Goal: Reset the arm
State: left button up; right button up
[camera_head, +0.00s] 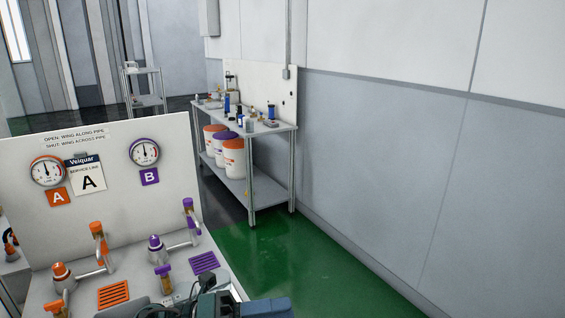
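My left gripper (190,304) shows as dark parts at the bottom edge of the head view, in front of the white valve stand. It overlaps the stand's near right corner in the picture. Its fingers cannot be made out, so I cannot tell whether it is open or shut. I see nothing held in it. A dark blue-grey arm part of mine lies to its right at the bottom edge. My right gripper is not in view.
The stand's back panel (112,196) carries two gauges (47,171) (144,152). Orange (97,232) and purple pipes (188,207) rise from its deck. A workbench (267,131) with bottles stands behind, buckets (234,157) on its shelf. Green floor (300,262) is clear.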

pick_arm(q)
jog(key=a+f+n+t+y+p, duration=0.1)
jog(key=a+f+n+t+y, duration=0.3)
jog(key=n, duration=0.5)
jog(key=a+f+n+t+y, duration=0.1)
jog(key=f+n+t+y, duration=0.15)
jog(key=n+t, duration=0.5)
jog(key=a+f+n+t+y+p, duration=0.1)
jog(key=a+f+n+t+y, duration=0.3)
jog(key=n, duration=0.6)
jog(key=s+a+f+n+g+y+p, duration=0.1)
jog(key=s+a+f+n+g+y, duration=0.3)
jog(key=s+f+n, duration=0.5)
notch_tip(320, 180, down, 2)
jog(key=s+g+y, duration=0.2)
jog(key=shift+f+g, duration=0.25)
jog(key=shift+g, duration=0.1)
